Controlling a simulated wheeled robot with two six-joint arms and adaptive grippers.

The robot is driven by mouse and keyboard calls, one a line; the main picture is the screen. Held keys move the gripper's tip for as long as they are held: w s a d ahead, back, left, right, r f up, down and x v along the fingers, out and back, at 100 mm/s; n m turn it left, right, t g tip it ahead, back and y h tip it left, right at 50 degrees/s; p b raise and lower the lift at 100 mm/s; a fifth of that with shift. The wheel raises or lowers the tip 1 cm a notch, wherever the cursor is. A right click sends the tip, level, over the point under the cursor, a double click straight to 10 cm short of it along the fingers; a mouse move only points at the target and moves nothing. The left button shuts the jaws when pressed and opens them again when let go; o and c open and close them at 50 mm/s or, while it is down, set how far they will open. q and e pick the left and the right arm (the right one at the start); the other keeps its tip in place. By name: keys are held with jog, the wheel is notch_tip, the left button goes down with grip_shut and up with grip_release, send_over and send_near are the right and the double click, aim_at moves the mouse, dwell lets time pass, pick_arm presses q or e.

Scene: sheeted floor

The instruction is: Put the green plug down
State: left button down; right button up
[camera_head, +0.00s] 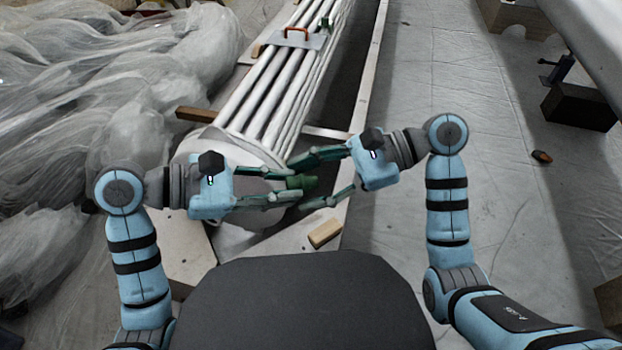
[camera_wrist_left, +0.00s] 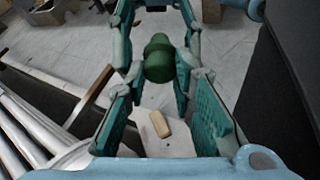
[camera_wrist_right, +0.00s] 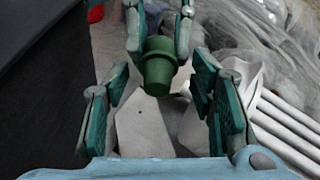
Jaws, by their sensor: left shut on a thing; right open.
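The green plug (camera_head: 302,183) is in the head view between my two grippers, above the white board and the pipe end. My left gripper (camera_head: 290,185) is shut on it near the fingertips. In the left wrist view the plug (camera_wrist_left: 158,60) sits between the far ends of the fingers (camera_wrist_left: 158,68). My right gripper (camera_head: 330,178) is open, its fingers spread to either side of the plug's right end. In the right wrist view the plug (camera_wrist_right: 160,66) shows beyond the open fingers (camera_wrist_right: 160,85), with the left fingertips on its far part.
A small wooden block (camera_head: 324,233) lies on the board below. Crumpled plastic sheeting (camera_head: 90,110) fills the left. The sheeted floor (camera_head: 470,110) at right is mostly clear.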

jog(key=shift+c, duration=0.5)
jog(key=c, duration=0.8)
jog(key=o, duration=0.9)
